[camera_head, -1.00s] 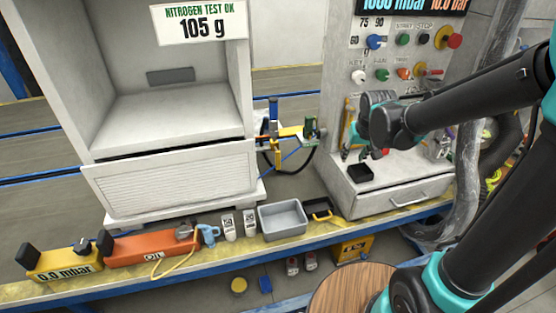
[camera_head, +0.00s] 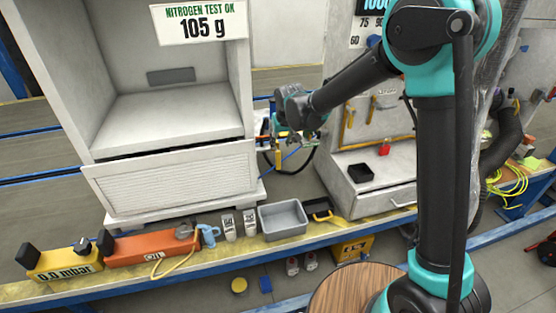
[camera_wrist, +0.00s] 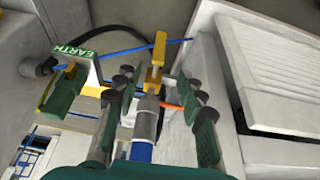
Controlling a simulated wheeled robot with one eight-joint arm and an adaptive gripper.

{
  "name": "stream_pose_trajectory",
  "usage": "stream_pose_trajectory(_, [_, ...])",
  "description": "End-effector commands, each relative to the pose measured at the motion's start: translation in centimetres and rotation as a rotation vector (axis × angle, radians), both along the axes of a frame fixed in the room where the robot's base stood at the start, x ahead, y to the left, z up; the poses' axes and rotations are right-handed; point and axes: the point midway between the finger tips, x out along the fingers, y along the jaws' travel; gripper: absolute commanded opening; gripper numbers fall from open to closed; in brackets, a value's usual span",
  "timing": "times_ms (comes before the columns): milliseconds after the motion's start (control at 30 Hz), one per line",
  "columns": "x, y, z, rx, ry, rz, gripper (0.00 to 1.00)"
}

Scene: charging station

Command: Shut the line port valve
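In the wrist view, a valve-like fitting with a yellow handle (camera_wrist: 158,52), a grey cylindrical body (camera_wrist: 147,118) and a blue band lies between the fingers of my gripper (camera_wrist: 157,84). The fingers are spread, with a gap on both sides, and I see no contact. In the head view, my gripper (camera_head: 292,128) is beside the white cabinet, in the gap between it and the grey machine. It hides most of the fitting there; a yellow part (camera_head: 279,157) shows below it. I see no label naming the line port.
A green clamp (camera_wrist: 62,92) with an EARTH sign (camera_wrist: 75,50) stands left of the fingers. A white louvred panel (camera_wrist: 275,60) is close on the right. Orange and blue lines and a black hose run nearby. A grey tray (camera_head: 283,220) sits on the front bench.

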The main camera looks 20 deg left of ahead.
Motion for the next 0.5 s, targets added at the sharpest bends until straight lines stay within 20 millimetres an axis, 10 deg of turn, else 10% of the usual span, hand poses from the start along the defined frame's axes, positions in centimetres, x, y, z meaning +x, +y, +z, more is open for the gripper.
stream_pose_trajectory(500, [3.0, 1.8, -8.4, 0.000, 0.000, -0.001, 0.40])
